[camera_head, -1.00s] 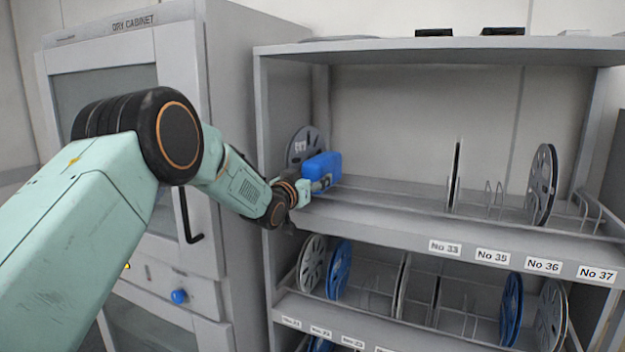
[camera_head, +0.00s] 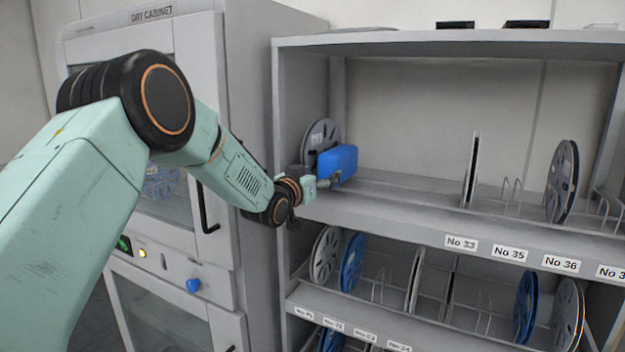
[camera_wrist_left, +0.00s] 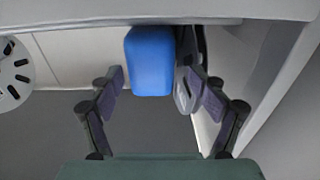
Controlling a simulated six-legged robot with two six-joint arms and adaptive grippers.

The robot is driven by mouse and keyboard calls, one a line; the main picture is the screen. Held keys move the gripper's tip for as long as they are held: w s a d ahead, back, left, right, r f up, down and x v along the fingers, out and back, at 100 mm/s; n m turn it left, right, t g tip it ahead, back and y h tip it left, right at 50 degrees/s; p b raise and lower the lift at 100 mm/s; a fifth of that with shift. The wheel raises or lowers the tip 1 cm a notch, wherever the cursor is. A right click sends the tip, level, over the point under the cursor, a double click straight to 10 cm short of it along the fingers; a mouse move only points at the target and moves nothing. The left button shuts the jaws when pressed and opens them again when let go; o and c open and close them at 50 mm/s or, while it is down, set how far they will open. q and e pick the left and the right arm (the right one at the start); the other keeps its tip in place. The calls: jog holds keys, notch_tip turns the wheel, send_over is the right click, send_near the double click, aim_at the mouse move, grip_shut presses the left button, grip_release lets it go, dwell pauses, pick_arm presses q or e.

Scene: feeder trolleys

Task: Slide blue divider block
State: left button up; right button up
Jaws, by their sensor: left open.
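The blue divider block (camera_head: 338,163) stands on the upper shelf at its left end, beside a grey reel (camera_head: 318,138). My left gripper (camera_head: 328,182) reaches in from the left, at the lower near side of the block. In the left wrist view the open fingers (camera_wrist_left: 156,82) are spread apart. The block (camera_wrist_left: 152,60) shows ahead, in line with the gap between the fingertips. Whether a finger touches it I cannot tell. The grey reel (camera_wrist_left: 183,92) shows partly behind the right finger there. My right gripper is not in view.
The shelf's left side panel (camera_head: 284,110) stands close to my wrist, and a dry cabinet (camera_head: 195,60) is left of it. The upper shelf is clear from the block to an upright reel (camera_head: 472,170). A lower shelf (camera_head: 330,303) holds several reels.

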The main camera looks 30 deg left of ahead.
pick_arm(q)
jog(key=shift+s+d, duration=0.2)
jog(key=shift+s, duration=0.75)
jog(key=shift+s+d, duration=0.2)
jog(key=shift+s, duration=0.7)
jog(key=shift+s+a, duration=0.25)
jog(key=shift+s, duration=0.15)
jog(key=shift+d, duration=0.1)
